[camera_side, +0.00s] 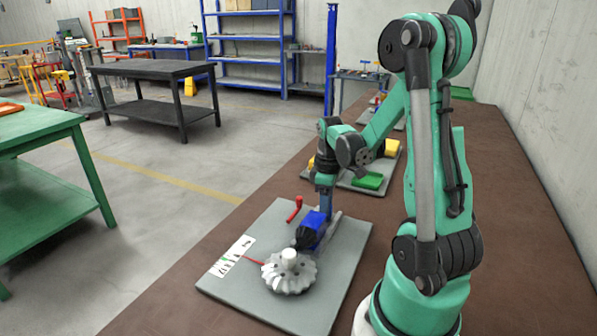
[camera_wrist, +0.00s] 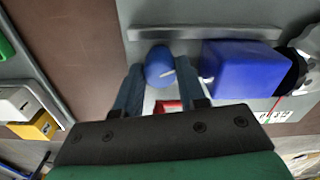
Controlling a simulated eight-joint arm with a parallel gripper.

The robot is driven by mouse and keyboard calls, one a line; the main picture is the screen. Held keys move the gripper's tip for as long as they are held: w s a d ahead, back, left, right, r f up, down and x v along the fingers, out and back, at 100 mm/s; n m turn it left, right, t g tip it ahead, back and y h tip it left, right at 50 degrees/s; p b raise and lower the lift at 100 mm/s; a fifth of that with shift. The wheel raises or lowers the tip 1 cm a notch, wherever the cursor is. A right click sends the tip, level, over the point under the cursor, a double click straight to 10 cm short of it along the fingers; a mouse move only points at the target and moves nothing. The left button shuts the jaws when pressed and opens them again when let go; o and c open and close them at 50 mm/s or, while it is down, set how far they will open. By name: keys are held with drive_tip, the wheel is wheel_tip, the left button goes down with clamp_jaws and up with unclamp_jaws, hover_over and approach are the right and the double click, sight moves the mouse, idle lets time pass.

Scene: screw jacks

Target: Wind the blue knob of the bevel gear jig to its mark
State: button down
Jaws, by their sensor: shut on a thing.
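The bevel gear jig sits on a grey plate (camera_side: 335,285). In the side view it has a grey bevel gear (camera_side: 289,275), a black pinion (camera_side: 306,238) and a blue block (camera_side: 313,221). My gripper (camera_wrist: 160,85) is shut on the blue knob (camera_wrist: 160,68), whose rounded face carries a pale line. The blue block (camera_wrist: 245,70) lies right of the knob in the wrist view. My gripper (camera_side: 324,205) hides the knob in the side view. A red pointer (camera_side: 254,261) reaches from the gear toward a white card (camera_side: 234,256) with small marks. I cannot read the marks clearly.
A red bent handle (camera_side: 295,209) stands on the plate near my gripper. Another grey board behind holds a green block (camera_side: 367,181) and yellow parts (camera_side: 391,147). The brown bench is bare around the plate's front and right.

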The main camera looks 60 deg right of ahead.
drive_tip(key=c, duration=0.5)
unclamp_jaws()
drive_tip(key=shift+r, duration=2.85)
drive_tip(key=w+a+r+m+t, duration=0.1)
drive_tip(key=w+a+r+t, duration=0.1)
drive_tip(key=a, duration=0.8)
drive_tip(key=w+a+r+t, duration=0.2)
drive_tip(key=a+t, duration=0.3)
drive_tip(key=a, duration=0.6)
drive_tip(key=shift+w+r+m, duration=0.2)
drive_tip(key=shift+w+m, duration=0.2)
drive_tip(key=shift+w, duration=0.45)
